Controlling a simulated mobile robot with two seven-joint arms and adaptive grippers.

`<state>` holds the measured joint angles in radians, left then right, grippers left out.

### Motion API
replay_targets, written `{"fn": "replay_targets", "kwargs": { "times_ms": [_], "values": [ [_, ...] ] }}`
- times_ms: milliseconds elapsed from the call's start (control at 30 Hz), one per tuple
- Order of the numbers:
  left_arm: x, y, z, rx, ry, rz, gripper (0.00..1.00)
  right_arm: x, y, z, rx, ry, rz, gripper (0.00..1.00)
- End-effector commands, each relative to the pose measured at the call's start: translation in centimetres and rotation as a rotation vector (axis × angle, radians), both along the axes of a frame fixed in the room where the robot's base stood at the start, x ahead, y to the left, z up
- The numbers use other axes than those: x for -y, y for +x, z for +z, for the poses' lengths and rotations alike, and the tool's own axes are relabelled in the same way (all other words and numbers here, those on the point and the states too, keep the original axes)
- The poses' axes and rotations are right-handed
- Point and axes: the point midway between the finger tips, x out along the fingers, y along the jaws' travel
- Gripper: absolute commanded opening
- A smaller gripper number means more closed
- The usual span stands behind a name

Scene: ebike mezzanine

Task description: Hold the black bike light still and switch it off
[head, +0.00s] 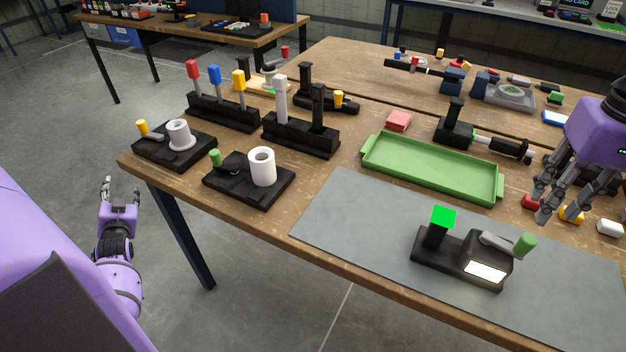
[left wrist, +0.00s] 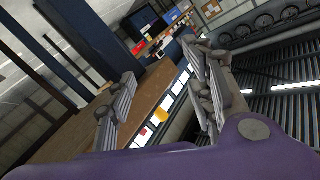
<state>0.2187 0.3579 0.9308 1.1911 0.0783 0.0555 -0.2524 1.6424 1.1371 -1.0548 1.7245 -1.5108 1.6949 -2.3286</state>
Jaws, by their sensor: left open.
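The black bike light (head: 462,256) stands on the grey mat near the table's front edge in the head view. It has a bright green block on an upright post, a lit white panel, and a grey lever with a green knob (head: 524,245). My left gripper (head: 121,187) is off the table's left end, far from the light, open and empty. Its two spread fingers also show in the left wrist view (left wrist: 164,88). My right gripper (head: 558,203) hangs over the table's right side, beyond the light and apart from it. Its fingers look spread, with nothing seen between them.
A green tray (head: 432,168) lies behind the grey mat (head: 340,216). Black fixtures with white cups (head: 262,167) and coloured handles (head: 239,82) stand at the left. Small red, yellow and white pieces (head: 610,228) lie by my right gripper. The mat's left part is clear.

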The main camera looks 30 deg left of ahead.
Motion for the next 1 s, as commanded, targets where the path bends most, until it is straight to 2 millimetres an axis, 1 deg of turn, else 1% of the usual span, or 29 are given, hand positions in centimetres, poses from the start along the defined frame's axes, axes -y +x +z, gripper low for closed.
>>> {"fn": "replay_targets", "kwargs": {
  "times_ms": [33, 100, 167, 200, 267, 367, 533, 567, 667, 700, 767, 800, 867, 900, 967, 1000],
  "values": [
    [-1.3, -0.1, 0.8, 0.031, 0.001, 0.032, 0.48, 0.0, 0.0, 0.0, 0.000, 0.000, 0.000, 0.31],
    [-3.1, -0.5, 1.8, 0.073, 0.006, 0.076, 0.48, 0.0, 0.0, 0.0, 0.000, 0.000, 0.000, 0.31],
    [-4.3, -0.5, 3.0, 0.109, 0.023, 0.103, 0.48, 0.0, 0.0, 0.0, 0.000, 0.000, 0.000, 0.31],
    [-4.5, -0.1, 4.2, 0.123, 0.047, 0.100, 0.48, 0.0, 0.0, 0.0, 0.000, 0.000, 0.000, 0.31],
    [-4.5, 0.6, 5.7, 0.133, 0.088, 0.082, 0.48, 0.0, 0.0, 0.0, 0.000, 0.000, 0.000, 0.31],
    [-3.8, 2.1, 8.3, 0.146, 0.158, 0.039, 0.48, 0.0, 0.0, 0.0, 0.000, 0.000, 0.000, 0.31],
    [-1.4, 5.4, 13.1, 0.167, 0.293, -0.065, 0.48, 0.0, 0.0, 0.0, 0.000, 0.000, 0.000, 0.31],
    [-0.7, 6.1, 14.1, 0.174, 0.322, -0.089, 0.48, 0.0, 0.0, 0.0, 0.000, 0.000, 0.000, 0.31],
    [2.2, 8.6, 17.4, 0.197, 0.423, -0.179, 0.48, 0.0, 0.0, 0.0, 0.000, 0.000, 0.000, 0.31],
    [3.7, 9.7, 18.8, 0.208, 0.469, -0.222, 0.48, 0.0, 0.0, 0.0, 0.000, 0.000, 0.000, 0.31],
    [6.2, 11.3, 20.8, 0.225, 0.537, -0.289, 0.48, 0.0, 0.0, 0.0, 0.000, 0.000, 0.000, 0.31],
    [8.1, 12.5, 21.9, 0.236, 0.583, -0.334, 0.48, 0.0, 0.0, 0.0, 0.000, 0.000, 0.000, 0.31],
    [11.0, 14.2, 23.3, 0.247, 0.649, -0.401, 0.48, 0.0, 0.0, 0.0, 0.000, 0.000, 0.000, 0.31],
    [13.0, 15.2, 24.1, 0.252, 0.692, -0.445, 0.48, 0.0, 0.0, 0.0, 0.000, 0.000, 0.000, 0.31],
    [16.2, 16.7, 25.1, 0.263, 0.759, -0.509, 0.48, 0.0, 0.0, 0.0, 0.000, 0.000, 0.000, 0.31],
    [18.3, 17.5, 25.6, 0.270, 0.802, -0.552, 0.48, 0.0, 0.0, 0.0, 0.000, 0.000, 0.000, 0.31]
  ]
}}
